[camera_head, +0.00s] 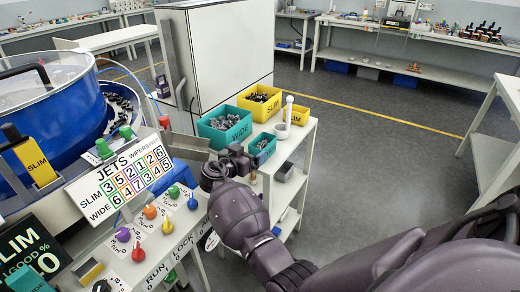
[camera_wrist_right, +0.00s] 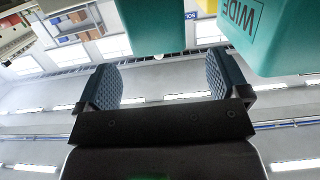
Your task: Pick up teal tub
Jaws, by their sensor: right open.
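The small teal tub (camera_head: 262,147) stands near the front of the white side stand, holding dark parts. A larger teal bin marked WIDE (camera_head: 238,133) stands behind it to the left. My right gripper (camera_head: 246,163) is just in front of the small tub, partly hidden by its own wrist. In the right wrist view the open, empty fingers (camera_wrist_right: 165,80) are spread apart. A teal wall, apparently the small tub (camera_wrist_right: 155,22), is beyond the gap between them, and the WIDE bin (camera_wrist_right: 275,45) is at upper right. My left gripper is out of view.
A grey box (camera_head: 284,172) sits on a lower shelf. The control panel with knobs (camera_head: 150,212) is left of my arm. Open floor lies to the right.

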